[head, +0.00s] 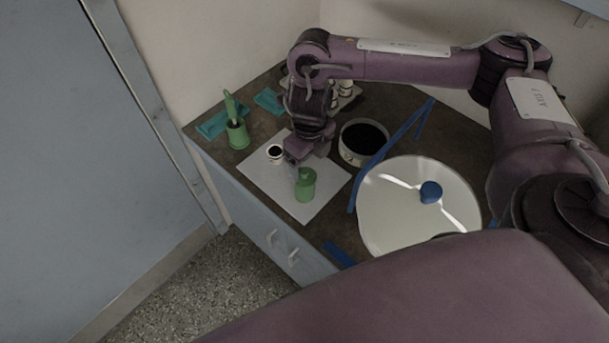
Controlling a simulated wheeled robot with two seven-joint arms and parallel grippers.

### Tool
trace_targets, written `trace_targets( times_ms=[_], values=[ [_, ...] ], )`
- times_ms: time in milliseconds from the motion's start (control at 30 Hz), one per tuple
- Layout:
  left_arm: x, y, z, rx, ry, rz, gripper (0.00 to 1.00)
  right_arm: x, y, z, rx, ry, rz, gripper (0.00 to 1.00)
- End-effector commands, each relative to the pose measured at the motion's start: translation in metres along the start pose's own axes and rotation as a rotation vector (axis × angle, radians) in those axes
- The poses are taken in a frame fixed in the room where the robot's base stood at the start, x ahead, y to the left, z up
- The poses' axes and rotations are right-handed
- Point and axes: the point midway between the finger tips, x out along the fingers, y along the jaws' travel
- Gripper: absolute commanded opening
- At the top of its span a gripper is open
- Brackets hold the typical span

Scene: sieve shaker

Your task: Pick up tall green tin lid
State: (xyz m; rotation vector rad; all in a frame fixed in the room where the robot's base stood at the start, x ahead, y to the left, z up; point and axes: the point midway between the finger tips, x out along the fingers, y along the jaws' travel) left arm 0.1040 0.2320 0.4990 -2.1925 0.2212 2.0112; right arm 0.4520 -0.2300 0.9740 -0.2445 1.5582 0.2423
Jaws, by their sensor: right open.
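A tall green tin (306,190) stands on the white sheet, and its green lid (304,175) with a raised knob appears to sit on top. My right gripper (291,158) points down over the sheet, just behind and left of the green lid. It is open and looks empty, apart from the lid as far as I can tell. Its fingertips are small and dark in the head view, so their exact gap is hard to see. My left gripper is not in view.
A small white tin (275,154) with a dark inside stands left of my right gripper. A green cup (237,136) holds a green tool. A dark-filled round pan (363,142) and a large pale disc (400,219) with a blue knob (430,191) lie right. The sheet's (307,212) front is clear.

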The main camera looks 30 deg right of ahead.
Motion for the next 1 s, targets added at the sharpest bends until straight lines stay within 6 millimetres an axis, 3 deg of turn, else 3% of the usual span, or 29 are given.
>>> trace_targets(
  times_ms=[300,667,1000],
  values=[
    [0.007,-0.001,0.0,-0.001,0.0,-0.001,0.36,0.043,0.007,0.008,0.001,0.002,0.004,0.8],
    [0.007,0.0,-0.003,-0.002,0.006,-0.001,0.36,0.049,0.006,0.009,0.0,-0.002,0.001,0.8],
    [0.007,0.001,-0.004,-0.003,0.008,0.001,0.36,0.049,0.006,0.009,0.0,-0.002,0.002,0.35]
  ],
)
